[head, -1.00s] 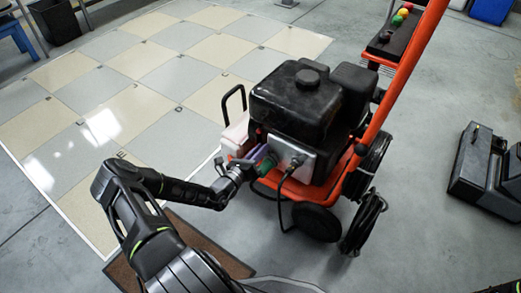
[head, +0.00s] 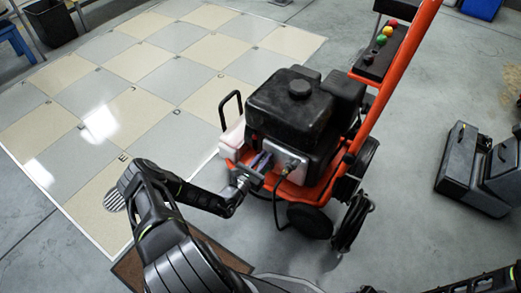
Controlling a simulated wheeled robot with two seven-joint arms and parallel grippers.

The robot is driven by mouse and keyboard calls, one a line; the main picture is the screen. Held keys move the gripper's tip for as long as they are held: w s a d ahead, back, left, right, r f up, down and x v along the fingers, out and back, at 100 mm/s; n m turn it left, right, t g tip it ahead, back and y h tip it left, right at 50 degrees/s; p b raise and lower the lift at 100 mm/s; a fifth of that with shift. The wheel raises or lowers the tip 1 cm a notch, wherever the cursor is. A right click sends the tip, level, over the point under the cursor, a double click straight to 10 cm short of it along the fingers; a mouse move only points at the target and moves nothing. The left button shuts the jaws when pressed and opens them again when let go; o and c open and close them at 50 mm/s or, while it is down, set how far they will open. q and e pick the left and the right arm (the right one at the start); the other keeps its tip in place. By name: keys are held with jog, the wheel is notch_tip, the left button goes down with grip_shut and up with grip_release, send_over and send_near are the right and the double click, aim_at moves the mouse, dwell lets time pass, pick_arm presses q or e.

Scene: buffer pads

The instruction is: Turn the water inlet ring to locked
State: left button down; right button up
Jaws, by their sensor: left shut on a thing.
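The pressure washer has a black engine (head: 292,105) on an orange frame (head: 300,192). The water inlet ring is low on its near side, at my left gripper (head: 257,172). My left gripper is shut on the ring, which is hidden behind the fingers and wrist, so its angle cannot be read. My right gripper is not in view; only a dark part of my right arm shows at the lower right.
An orange handle (head: 392,75) rises at the right, beside a black panel with coloured knobs (head: 381,40). A black case (head: 470,170) lies farther right. Tiled floor at left is clear.

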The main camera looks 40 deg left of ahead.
aim_at(277, 156)
pick_arm(q)
jog(key=d+m+p, duration=0.1)
jog(key=m+p, duration=0.1)
jog(key=shift+d+m, duration=0.35)
jog(key=shift+m, duration=0.05)
jog(key=shift+d+f+m+p, duration=0.2)
jog(key=shift+d+m+p, duration=0.2)
jog(key=shift+m, duration=0.3)
jog(key=shift+d+f+m+p, duration=0.2)
jog(key=shift+d+m+p, duration=0.15)
jog(key=shift+m, duration=0.35)
jog(key=c, duration=1.4)
grip_release()
jog(key=shift+o, duration=0.2)
